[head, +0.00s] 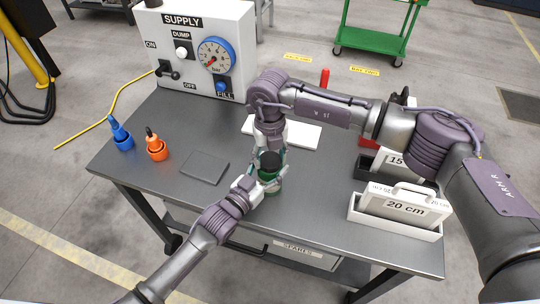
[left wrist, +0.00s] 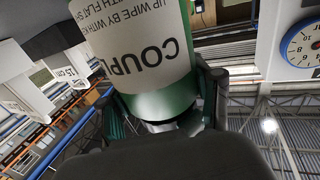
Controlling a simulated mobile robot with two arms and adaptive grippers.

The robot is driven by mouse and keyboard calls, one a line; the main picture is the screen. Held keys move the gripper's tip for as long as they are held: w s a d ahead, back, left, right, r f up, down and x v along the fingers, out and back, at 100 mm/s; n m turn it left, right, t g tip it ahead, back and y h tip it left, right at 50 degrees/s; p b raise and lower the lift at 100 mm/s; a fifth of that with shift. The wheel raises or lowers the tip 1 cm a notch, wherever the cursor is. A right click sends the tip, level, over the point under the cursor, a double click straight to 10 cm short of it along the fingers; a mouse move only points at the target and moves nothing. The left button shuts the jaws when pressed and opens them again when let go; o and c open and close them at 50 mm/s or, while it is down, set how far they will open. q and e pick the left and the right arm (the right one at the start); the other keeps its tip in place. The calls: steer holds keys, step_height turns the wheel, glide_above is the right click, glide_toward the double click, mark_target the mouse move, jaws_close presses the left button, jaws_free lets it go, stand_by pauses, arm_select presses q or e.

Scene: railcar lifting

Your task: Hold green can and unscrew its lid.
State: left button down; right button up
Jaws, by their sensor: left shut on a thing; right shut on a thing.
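The green can (head: 275,189) stands upright near the front middle of the grey table. My left gripper (head: 262,182) comes in from the front left and is shut around the can's side. In the left wrist view the can (left wrist: 175,100) fills the top middle, with a white label and green band between the fingers (left wrist: 165,110). My right gripper (head: 270,152) points down from above and is shut on the can's lid at its top. The lid is mostly hidden by the right gripper, so I cannot tell how far it is turned.
The supply box (head: 200,45) with a gauge stands at the back left. Blue (head: 121,134) and orange (head: 156,147) bottles and a dark flat plate (head: 204,167) lie left of the can.

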steer(key=n, duration=0.6)
steer(key=shift+n, duration=0.4)
steer(key=n, duration=1.2)
steer(key=shift+n, duration=0.3)
steer(key=n, duration=0.5)
steer(key=shift+w+r, duration=0.1)
steer(key=shift+r, duration=0.15)
steer(key=shift+r, duration=0.95)
